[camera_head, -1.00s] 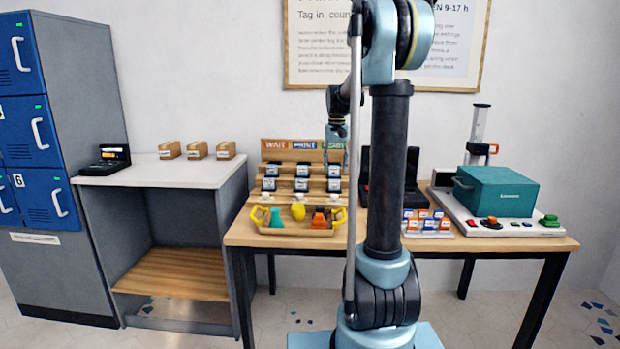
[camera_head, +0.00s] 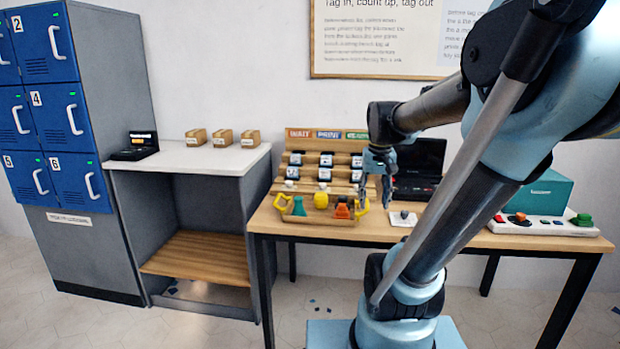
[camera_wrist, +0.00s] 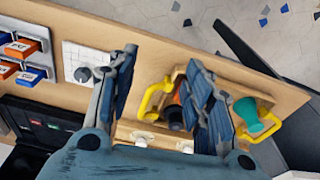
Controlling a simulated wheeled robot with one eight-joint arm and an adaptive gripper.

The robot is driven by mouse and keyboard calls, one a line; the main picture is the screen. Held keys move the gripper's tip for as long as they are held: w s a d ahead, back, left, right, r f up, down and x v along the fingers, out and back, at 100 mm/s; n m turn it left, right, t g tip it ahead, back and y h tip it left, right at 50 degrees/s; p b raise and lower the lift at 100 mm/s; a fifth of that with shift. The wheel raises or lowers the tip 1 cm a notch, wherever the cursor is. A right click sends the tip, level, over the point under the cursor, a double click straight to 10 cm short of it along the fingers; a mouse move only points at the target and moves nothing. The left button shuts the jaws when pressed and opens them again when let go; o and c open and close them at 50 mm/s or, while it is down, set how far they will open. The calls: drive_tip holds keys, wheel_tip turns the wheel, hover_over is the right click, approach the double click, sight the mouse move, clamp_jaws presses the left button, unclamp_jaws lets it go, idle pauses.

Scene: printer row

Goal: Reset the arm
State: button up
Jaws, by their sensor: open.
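My gripper (camera_head: 375,195) hangs over the wooden table, near the right end of a small tray (camera_head: 318,219) with yellow handles. In the wrist view my gripper (camera_wrist: 162,58) has its two fingers spread apart, with nothing held between them. The tray's near yellow handle (camera_wrist: 148,101) shows in the gap between the fingers, below them. An orange piece (camera_head: 342,209), a yellow piece (camera_head: 321,200) and a green piece (camera_head: 299,206) stand in the tray. My arm crosses the right side of the head view.
A stepped rack (camera_head: 322,172) of labelled dark blocks stands behind the tray. An open black case (camera_head: 420,165) and a teal box (camera_head: 550,190) stand farther right. A white-topped cabinet (camera_head: 190,158) and blue lockers (camera_head: 60,120) are left.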

drive_tip(key=s+f, duration=1.1)
drive_tip(key=s, duration=0.1)
drive_tip(key=shift+s+f+n+t, duration=0.2)
drive_tip(key=shift+s+n+t, duration=0.1)
drive_tip(key=shift+n+t, duration=0.1)
